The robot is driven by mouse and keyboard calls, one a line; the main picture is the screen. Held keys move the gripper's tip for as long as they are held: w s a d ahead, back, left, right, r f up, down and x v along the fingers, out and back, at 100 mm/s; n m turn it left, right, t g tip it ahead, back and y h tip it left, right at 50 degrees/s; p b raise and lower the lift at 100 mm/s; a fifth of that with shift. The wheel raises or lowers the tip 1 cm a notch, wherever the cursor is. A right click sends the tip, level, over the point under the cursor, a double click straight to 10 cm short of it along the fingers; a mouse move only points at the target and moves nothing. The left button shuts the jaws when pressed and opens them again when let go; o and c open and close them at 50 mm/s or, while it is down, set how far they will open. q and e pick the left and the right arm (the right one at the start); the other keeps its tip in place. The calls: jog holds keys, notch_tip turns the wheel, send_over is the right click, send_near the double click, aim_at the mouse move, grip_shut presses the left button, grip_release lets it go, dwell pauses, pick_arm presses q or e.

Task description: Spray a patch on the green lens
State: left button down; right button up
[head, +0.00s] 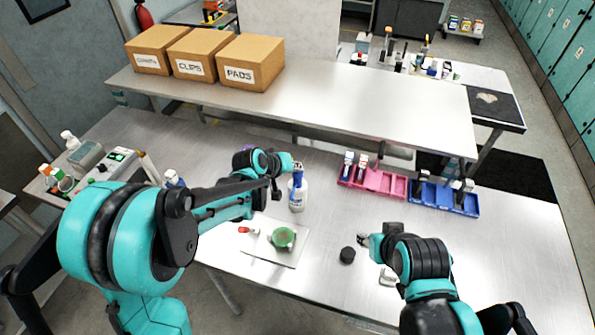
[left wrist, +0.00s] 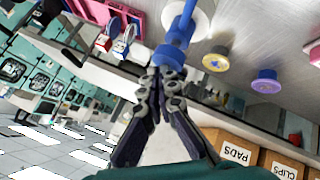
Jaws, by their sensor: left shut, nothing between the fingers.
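The green lens (head: 283,239) lies on a white square mat (head: 262,255) on the near bench. A white spray bottle with a blue head (head: 297,190) stands upright behind the mat. My left gripper (head: 276,187) is at the bottle's left, level with its upper part. In the left wrist view the closed fingers (left wrist: 163,82) are close to the bottle's blue head (left wrist: 170,55), with nothing between them; whether they touch it is unclear. My right gripper (head: 364,240) is low over the bench, right of the mat; its finger opening is too small to tell.
A small red-tipped item (head: 247,230) lies on the mat. A black cylinder (head: 347,255) stands beside my right gripper. A pink tray (head: 385,183) and a blue tray (head: 425,195) hold small bottles at the right. Round capped items (left wrist: 216,60) show near the bottle. The bench's right end is clear.

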aim_at(296, 174)
pick_arm(q)
jog(key=shift+f, duration=0.3)
jog(key=shift+r, duration=0.1)
jog(key=shift+r+p, duration=0.35)
jog(key=shift+r, duration=0.45)
notch_tip(296, 174, up, 6)
jog(key=p, duration=0.4)
dwell(0.8)
